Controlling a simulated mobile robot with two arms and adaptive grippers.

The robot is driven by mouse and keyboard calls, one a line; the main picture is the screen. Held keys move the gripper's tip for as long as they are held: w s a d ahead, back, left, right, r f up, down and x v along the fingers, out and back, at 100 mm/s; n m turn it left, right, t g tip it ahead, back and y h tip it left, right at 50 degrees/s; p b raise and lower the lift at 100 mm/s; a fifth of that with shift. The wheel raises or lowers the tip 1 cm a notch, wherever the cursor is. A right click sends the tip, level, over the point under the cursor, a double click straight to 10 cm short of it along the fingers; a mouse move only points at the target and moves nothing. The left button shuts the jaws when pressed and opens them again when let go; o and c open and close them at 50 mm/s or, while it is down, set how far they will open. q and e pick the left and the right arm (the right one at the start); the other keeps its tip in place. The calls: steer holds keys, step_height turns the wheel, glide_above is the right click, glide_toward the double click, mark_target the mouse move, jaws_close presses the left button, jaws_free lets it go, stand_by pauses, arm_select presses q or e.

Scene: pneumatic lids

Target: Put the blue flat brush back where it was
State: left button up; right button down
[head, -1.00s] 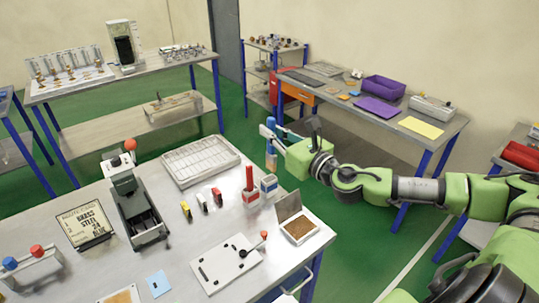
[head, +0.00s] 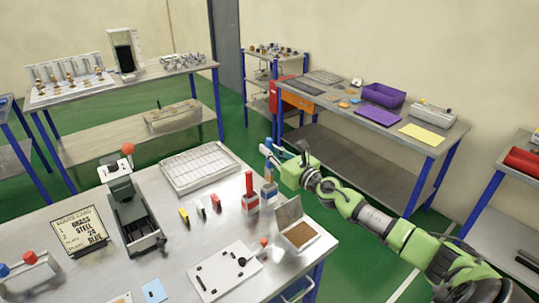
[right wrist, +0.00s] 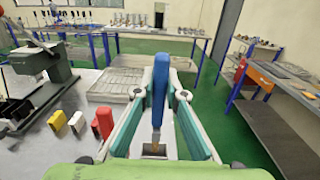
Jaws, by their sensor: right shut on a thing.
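The blue flat brush (head: 268,147) is upright in my right gripper (head: 280,154), which is shut on it. In the right wrist view the brush (right wrist: 160,80) stands between the two fingers (right wrist: 158,98), with its lower end pointing down over a dark opening. That opening is in the blue-marked holder (head: 269,191), right below the brush in the head view. I cannot tell whether the brush tip is inside the holder or just above it. My left gripper is not in view.
A red holder (head: 250,206) with a red-handled tool stands close on the left. An open hinged box (head: 297,235) is in front, and a wire tray (head: 200,166) is behind. Small yellow, white and red blocks (head: 200,209) lie to the left. The bench's right edge is near.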

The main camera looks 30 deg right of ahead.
steer(key=shift+f, duration=0.2)
steer(key=shift+f+b, duration=0.55)
steer(key=c, duration=2.1)
jaws_free()
steer(key=shift+r, duration=0.1)
steer(key=shift+r+p, duration=0.4)
steer(key=shift+p, duration=0.05)
steer(key=shift+r+p, duration=0.45)
steer(key=shift+s+d+f+b, duration=0.15)
steer(key=shift+s+b, duration=0.45)
steer(key=shift+s, duration=1.4)
steer(key=shift+s+d+f+b, duration=0.15)
steer(key=shift+s+b, duration=0.5)
steer(key=shift+s, duration=1.35)
steer(key=shift+s+d+b, duration=0.15)
steer(key=shift+s+b, duration=0.45)
steer(key=shift+s, duration=1.4)
